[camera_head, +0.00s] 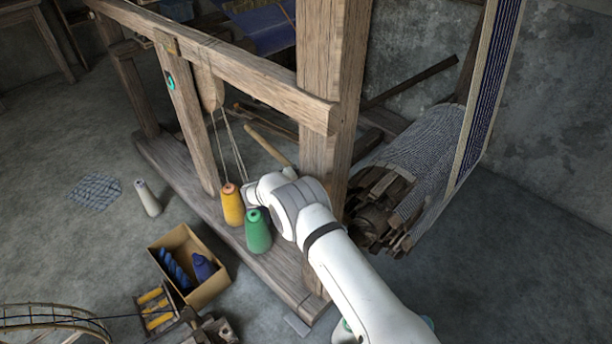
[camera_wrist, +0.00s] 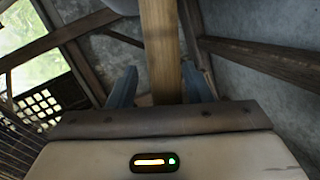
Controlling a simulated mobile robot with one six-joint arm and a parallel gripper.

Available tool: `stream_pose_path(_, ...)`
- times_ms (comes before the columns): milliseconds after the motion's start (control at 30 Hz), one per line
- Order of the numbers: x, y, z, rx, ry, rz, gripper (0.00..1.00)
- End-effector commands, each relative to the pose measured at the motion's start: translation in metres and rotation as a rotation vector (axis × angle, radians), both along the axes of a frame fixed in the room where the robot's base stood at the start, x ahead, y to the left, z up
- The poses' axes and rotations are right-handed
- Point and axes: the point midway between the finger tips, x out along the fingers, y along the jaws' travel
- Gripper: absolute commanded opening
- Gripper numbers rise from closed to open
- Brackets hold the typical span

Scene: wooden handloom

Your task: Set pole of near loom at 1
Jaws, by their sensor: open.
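The near loom (camera_head: 240,70) is a weathered wooden frame with thick posts and beams. A light wooden pole (camera_head: 266,143) slants out beside its thick post, just beyond my wrist, and its lower end is hidden there. In the wrist view a light wooden pole (camera_wrist: 160,45) runs upright in the picture between the two grey fingers of my gripper (camera_wrist: 163,88). The fingers are apart, one on each side, with gaps showing. I cannot tell how deep the pole sits between them. In the head view my white arm hides most of the gripper.
A yellow cone (camera_head: 232,206) and a green cone (camera_head: 258,232) of yarn stand on the loom's base beam beside my wrist. A cardboard box (camera_head: 208,288) with blue yarn is on the floor. A roll of patterned cloth (camera_head: 425,150) lies right of the post. Open floor is at left.

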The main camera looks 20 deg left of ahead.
Motion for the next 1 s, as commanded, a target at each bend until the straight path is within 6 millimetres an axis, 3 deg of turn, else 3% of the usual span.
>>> stream_pose_path(500, -0.059, 0.035, 0.018, 0.0, -0.001, 0.002, 0.45)
stream_pose_path(1000, -0.065, 0.038, 0.018, 0.001, -0.001, 0.001, 0.45)
